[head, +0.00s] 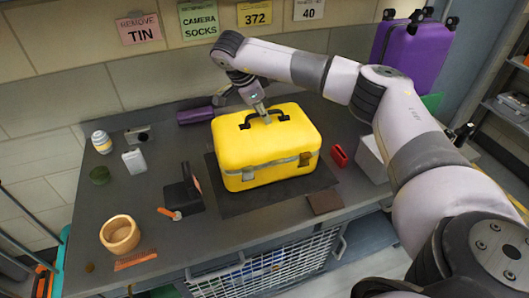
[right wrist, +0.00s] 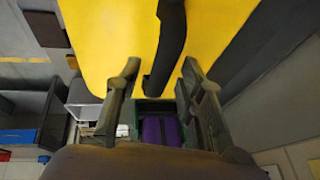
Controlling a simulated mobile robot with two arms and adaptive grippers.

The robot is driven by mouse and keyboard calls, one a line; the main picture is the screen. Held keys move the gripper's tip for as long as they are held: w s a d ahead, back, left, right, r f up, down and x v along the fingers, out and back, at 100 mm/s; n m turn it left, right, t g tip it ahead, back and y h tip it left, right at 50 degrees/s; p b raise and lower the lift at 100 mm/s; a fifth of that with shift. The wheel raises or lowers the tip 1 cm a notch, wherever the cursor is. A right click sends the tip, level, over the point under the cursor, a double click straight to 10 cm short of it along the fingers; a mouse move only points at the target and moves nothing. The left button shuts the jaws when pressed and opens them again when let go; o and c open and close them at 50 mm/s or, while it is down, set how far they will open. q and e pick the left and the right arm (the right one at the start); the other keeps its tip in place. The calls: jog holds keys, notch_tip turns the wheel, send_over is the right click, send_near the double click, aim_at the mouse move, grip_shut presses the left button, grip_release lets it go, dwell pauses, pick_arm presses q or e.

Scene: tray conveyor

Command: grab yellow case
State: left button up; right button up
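The yellow case (head: 268,150) stands upright on a dark mat on the grey table. Its black handle (head: 283,112) is on the top, and two latches show on the front. My right gripper (head: 264,112) points down at the handle from above. In the right wrist view, the gripper (right wrist: 162,72) has its fingers apart, with the black handle (right wrist: 171,35) between them and the yellow lid (right wrist: 110,35) beyond. Gaps show between the handle and the fingers, so it does not look clamped. My left gripper is in neither view.
A black box-like item (head: 183,192) and a wooden bowl (head: 120,234) are left of the case. A red item (head: 339,155) and a white box (head: 371,158) are to its right. A purple suitcase (head: 413,52) stands behind right. A wall is behind the table.

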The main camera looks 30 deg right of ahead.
jog(key=shift+x, duration=0.9)
jog(key=shift+c, duration=0.2)
grip_shut()
jog(key=shift+w+r, duration=0.1)
jog(key=shift+r, duration=0.1)
